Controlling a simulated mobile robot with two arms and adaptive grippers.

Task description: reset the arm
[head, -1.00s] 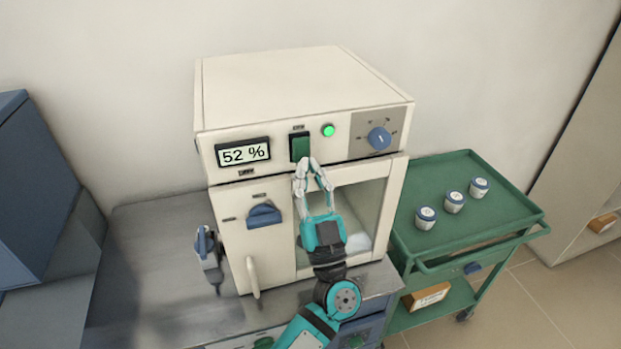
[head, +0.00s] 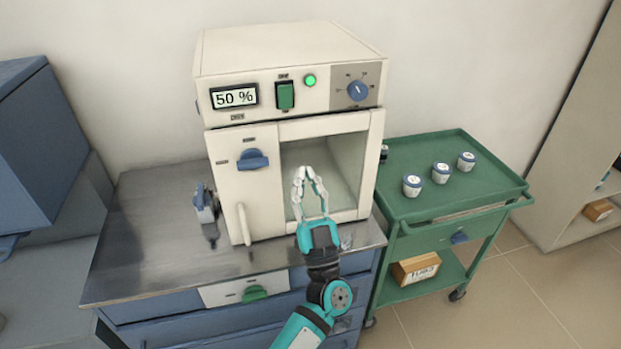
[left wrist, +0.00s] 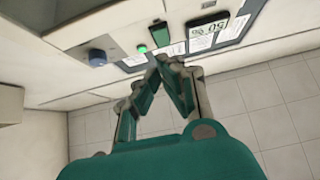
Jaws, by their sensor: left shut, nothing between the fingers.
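My left gripper (head: 308,176) is teal with pale fingers. In the head view it stands in front of the window of the cream furnace cabinet (head: 290,55), apart from the control panel. Its fingertips meet with nothing between them; they also meet in the left wrist view (left wrist: 160,62). The panel carries a display (head: 235,96) reading 50 %, a green rocker switch (head: 285,95), a lit green lamp (head: 310,80) and a blue knob (head: 358,90). My right gripper is not in view.
The cabinet stands on a steel-topped bench (head: 150,250) with blue drawers. A green cart (head: 400,208) at the right holds several small white jars and, on its lower shelf, a box (head: 415,268). A blue unit (head: 45,150) stands at the left.

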